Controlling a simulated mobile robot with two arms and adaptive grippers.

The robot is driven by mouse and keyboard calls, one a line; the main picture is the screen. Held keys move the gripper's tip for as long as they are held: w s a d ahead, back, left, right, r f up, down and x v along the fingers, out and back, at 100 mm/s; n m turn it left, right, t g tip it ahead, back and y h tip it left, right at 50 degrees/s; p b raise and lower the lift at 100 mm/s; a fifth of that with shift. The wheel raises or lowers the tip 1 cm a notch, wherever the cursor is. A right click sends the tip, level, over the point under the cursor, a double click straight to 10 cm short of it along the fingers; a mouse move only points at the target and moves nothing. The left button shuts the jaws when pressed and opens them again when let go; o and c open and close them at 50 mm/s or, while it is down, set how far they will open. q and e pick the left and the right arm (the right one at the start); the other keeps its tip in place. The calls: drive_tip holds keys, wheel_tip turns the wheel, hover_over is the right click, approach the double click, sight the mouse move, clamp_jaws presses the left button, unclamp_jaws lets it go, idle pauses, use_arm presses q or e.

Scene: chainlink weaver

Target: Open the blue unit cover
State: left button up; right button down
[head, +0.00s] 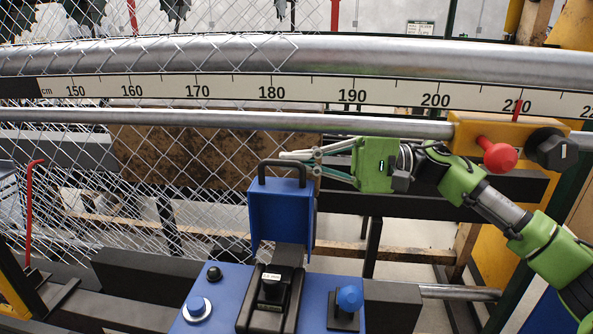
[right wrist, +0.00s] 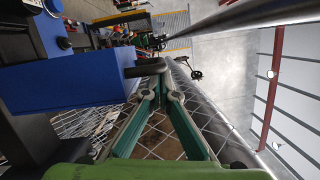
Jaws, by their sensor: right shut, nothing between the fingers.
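The blue unit cover (head: 267,217) stands upright at the back of the blue control unit (head: 315,290), below the ruler. Its black handle (head: 282,165) is at the top. My right gripper (head: 292,156) reaches in from the right, its fingers shut and empty, with the tips at the handle's upper edge. In the right wrist view, the blue cover (right wrist: 65,83) is at left. The handle (right wrist: 145,70) lies right by the shut fingertips (right wrist: 160,66); I cannot tell whether they touch. My left gripper is not in view.
The unit carries a blue knob (head: 350,297), a black lever (head: 272,288) and a round button (head: 197,308). Chain-link mesh (head: 190,180) hangs behind at left. A metal rail (head: 250,121) and ruler (head: 230,88) run above. A yellow block with a red knob (head: 498,155) is at right.

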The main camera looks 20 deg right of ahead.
sight(293, 188)
drive_tip(key=s+b, duration=0.1)
drive_tip(key=b, duration=0.1)
drive_tip(key=s+a+n+b, duration=0.1)
drive_tip(key=shift+f+b, duration=0.15)
drive_tip(key=shift+b, duration=0.25)
drive_tip(key=shift+s+a+r+n+b, duration=0.15)
drive_tip(key=shift+s+r+n+b, duration=0.2)
drive_tip(key=shift+s+n+b, duration=0.2)
drive_tip(key=shift+r, duration=0.1)
drive_tip(key=s+d, duration=0.1)
drive_tip(key=d, duration=1.1)
drive_tip(key=shift+s, duration=0.4)
